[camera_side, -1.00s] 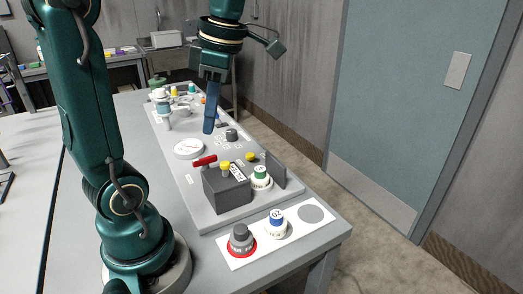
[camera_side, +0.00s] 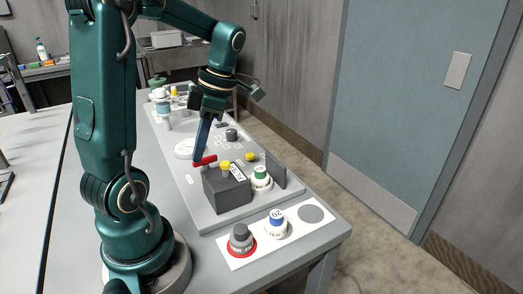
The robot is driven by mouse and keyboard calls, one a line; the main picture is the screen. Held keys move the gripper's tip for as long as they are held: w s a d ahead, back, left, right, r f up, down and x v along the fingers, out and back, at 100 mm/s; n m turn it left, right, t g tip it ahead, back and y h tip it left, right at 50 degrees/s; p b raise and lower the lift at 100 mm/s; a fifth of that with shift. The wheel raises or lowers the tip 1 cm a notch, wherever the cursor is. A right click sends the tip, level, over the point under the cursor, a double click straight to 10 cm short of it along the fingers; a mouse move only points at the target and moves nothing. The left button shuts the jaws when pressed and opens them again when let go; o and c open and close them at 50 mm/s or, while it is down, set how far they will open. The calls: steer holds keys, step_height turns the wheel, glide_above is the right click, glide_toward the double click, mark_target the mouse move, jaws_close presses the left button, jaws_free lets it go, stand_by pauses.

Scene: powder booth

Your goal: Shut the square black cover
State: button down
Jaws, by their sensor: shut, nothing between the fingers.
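The square black cover (camera_side: 279,171) stands upright, tilted open, at the right edge of the grey panel. It stands beside a white-based button with a green top (camera_side: 261,173), which is uncovered. My gripper (camera_side: 197,160) is shut and empty, its long blue fingers pointing down. The fingertips are at the left end of a red lever handle (camera_side: 206,160), to the left of the cover and apart from it. I cannot tell whether they touch the handle.
A dark box (camera_side: 227,193) with a yellow knob (camera_side: 225,166) stands between my gripper and the cover. In front, a white plate (camera_side: 251,254) carries a grey knob (camera_side: 240,235) and a blue-topped one (camera_side: 277,221).

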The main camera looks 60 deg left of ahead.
mark_target(209, 178)
steer(key=f, duration=0.1)
steer(key=w+f, duration=0.1)
steer(key=f, duration=0.1)
steer(key=shift+d, duration=0.15)
steer(key=shift+w+d, duration=0.25)
steer(key=shift+w, duration=0.7)
steer(key=shift+w, duration=4.65)
steer(key=shift+w+r, duration=0.1)
steer(key=shift+r, duration=0.05)
